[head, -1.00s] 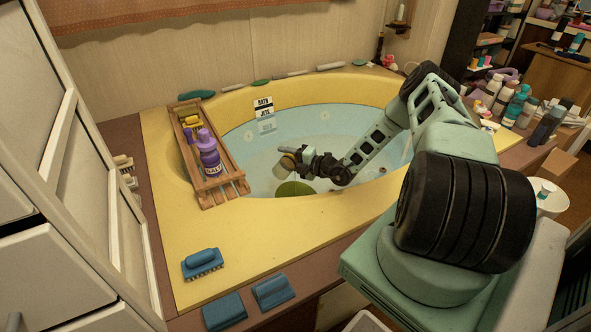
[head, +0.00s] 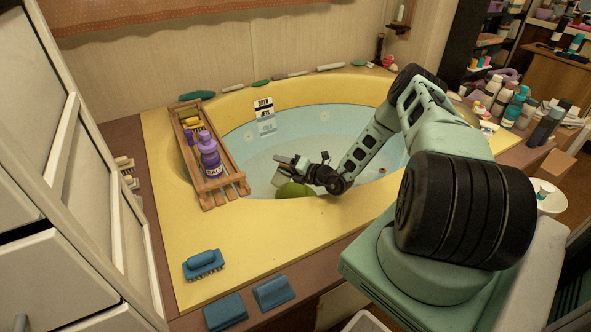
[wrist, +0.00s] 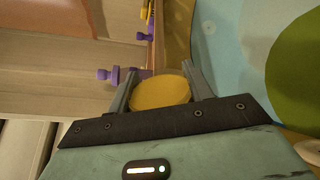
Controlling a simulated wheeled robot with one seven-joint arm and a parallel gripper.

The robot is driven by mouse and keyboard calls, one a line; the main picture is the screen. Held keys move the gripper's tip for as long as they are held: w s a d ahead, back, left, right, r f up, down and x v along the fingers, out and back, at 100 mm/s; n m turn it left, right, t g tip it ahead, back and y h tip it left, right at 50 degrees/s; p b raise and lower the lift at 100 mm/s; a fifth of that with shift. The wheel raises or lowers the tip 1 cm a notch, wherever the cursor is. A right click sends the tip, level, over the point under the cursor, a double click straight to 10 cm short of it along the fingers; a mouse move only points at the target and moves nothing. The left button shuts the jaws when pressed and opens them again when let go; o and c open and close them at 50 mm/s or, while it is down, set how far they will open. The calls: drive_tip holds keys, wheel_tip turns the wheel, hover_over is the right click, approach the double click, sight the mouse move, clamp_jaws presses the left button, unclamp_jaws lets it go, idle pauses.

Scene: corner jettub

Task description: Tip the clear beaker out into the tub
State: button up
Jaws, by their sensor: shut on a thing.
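My gripper (head: 291,161) is shut on the clear beaker (head: 279,180) and holds it over the tub (head: 255,185). In the head view the beaker is small, pale and tilted, just above a green round shape (head: 294,190). In the wrist view the two fingers of my gripper (wrist: 161,88) stand on either side of a yellow round face of the beaker (wrist: 160,93). I cannot tell whether that yellow is contents or the beaker's own surface. No falling stream shows.
A wooden rack (head: 212,184) with a purple bottle (head: 209,154) bridges the tub's left side. A blue brush (head: 203,264) lies on the yellow rim (head: 175,230). Several bottles crowd the right ledge. The tub's middle is open.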

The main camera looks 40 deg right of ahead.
sight(277, 172)
drive_tip(key=n, duration=0.1)
drive_tip(key=n+p, duration=0.2)
drive_tip(key=shift+s+a+f+h, duration=0.1)
drive_tip(key=shift+a+f+h, duration=0.2)
drive_tip(key=n+p, duration=0.1)
drive_tip(key=a+r+n+p, duration=0.1)
drive_tip(key=p, duration=0.1)
drive_tip(key=shift+s+r, duration=0.15)
drive_tip(key=shift+r, duration=0.15)
drive_tip(key=a+r+n+p, duration=0.1)
drive_tip(key=p, duration=0.1)
drive_tip(key=s+a+r+n+t+p, duration=0.1)
drive_tip(key=a+n+p, duration=0.1)
drive_tip(key=p, duration=0.1)
drive_tip(key=shift+r, duration=0.1)
drive_tip(key=a+n+p, duration=0.1)
drive_tip(key=r+n+p, duration=0.1)
drive_tip(key=shift+s+a+n+h+p, duration=0.15)
drive_tip(key=shift+a+n+h+p, duration=0.15)
drive_tip(key=shift+a+p, duration=0.1)
drive_tip(key=shift+s+a+n+p, duration=0.2)
drive_tip(key=shift+a+n+p, duration=0.3)
drive_tip(key=shift+n, duration=0.2)
drive_tip(key=shift+d, duration=0.1)
